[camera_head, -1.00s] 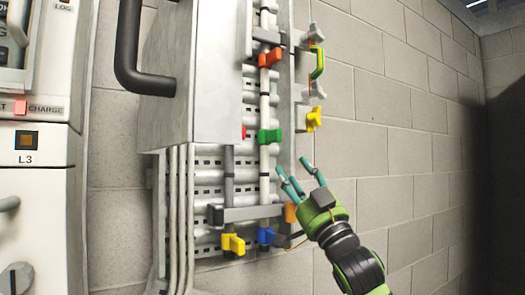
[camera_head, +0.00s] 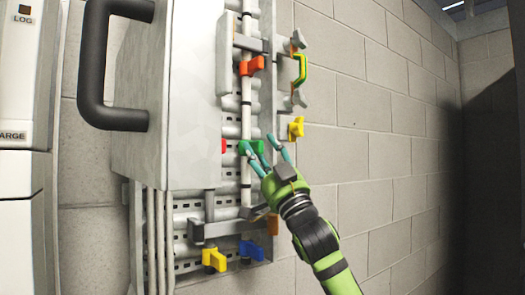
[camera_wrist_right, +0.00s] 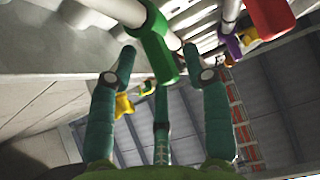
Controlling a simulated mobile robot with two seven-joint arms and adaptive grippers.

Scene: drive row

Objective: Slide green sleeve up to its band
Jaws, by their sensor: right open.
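The green sleeve (camera_head: 256,147) sits on a pale vertical rod (camera_head: 246,120), with a side handle toward the right. A thin dark band (camera_head: 246,103) shows on the rod above it, apart from the sleeve. My right gripper (camera_head: 262,150) is open, with its teal fingers at the sleeve's height and partly covering it. In the right wrist view the green sleeve (camera_wrist_right: 155,45) lies ahead, between the two spread outer fingertips (camera_wrist_right: 159,58); I cannot tell whether they touch it. My left gripper is not in view.
An orange-red sleeve (camera_head: 252,66) sits higher on the same rod. Yellow (camera_head: 214,260) and blue (camera_head: 250,250) handles are below. A yellow handle (camera_head: 296,128) is right of the rod. A grey cabinet with a dark handle (camera_head: 90,70) stands left. The block wall (camera_head: 370,120) is clear.

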